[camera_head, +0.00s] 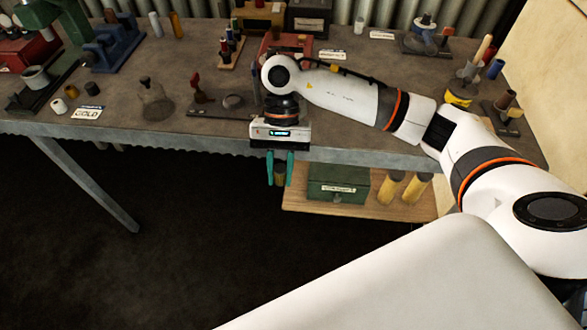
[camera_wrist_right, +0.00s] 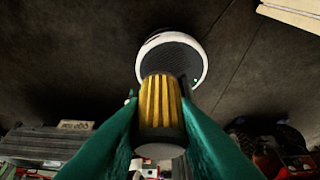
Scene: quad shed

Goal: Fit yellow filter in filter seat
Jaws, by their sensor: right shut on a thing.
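My right gripper (camera_head: 280,180) hangs at the front edge of the workbench, its green fingers pointing down over the lower shelf. It is shut on a yellow filter (camera_head: 279,172), which is mostly hidden between the fingers there. In the right wrist view the yellow filter (camera_wrist_right: 160,108) shows as a ribbed yellow cylinder with a pale end cap, gripped between both green fingers (camera_wrist_right: 159,125). I cannot tell which thing is the filter seat. My left gripper is not in view.
The workbench (camera_head: 180,60) holds many tools and fittings, with a card marked GOLD (camera_head: 87,112) at the left. On the wooden lower shelf (camera_head: 330,209) stand a green box (camera_head: 338,184) and two yellow cylinders (camera_head: 390,190). The dark floor (camera_head: 110,270) in front is clear.

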